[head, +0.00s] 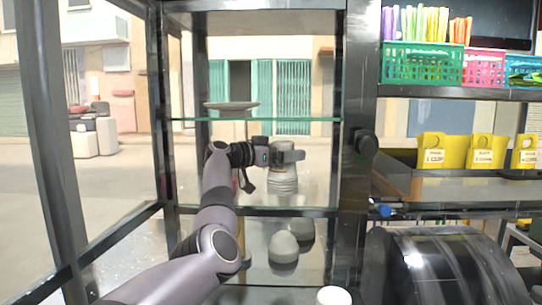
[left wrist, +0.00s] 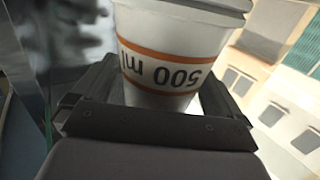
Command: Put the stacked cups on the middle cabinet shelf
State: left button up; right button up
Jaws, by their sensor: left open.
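The stacked cups (head: 283,181) are pale with faint rings and appear to stand upright on the middle shelf (head: 240,194) of the cabinet. My left gripper (head: 291,156) is inside the cabinet at the upper part of the stack. In the left wrist view, a white cup (left wrist: 172,55) with orange bands and "500 ml" print sits between the fingers of the left gripper (left wrist: 160,100). The jaws are open around it. The lettering is upside down in that view. The right gripper is not in view.
A glass shelf (head: 300,120) with a shallow dish (head: 232,106) lies above my left arm. Grey rounded objects (head: 284,248) stand on the level below. Dark posts (head: 357,90) frame the cabinet. A white round-topped item (head: 334,296) is at the bottom edge.

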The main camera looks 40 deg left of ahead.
pick_arm(q)
jog(key=b+v, duration=0.2)
jog(key=v, duration=0.4)
jog(key=shift+s, duration=0.2)
jog(key=shift+f, duration=0.1)
dwell(0.4)
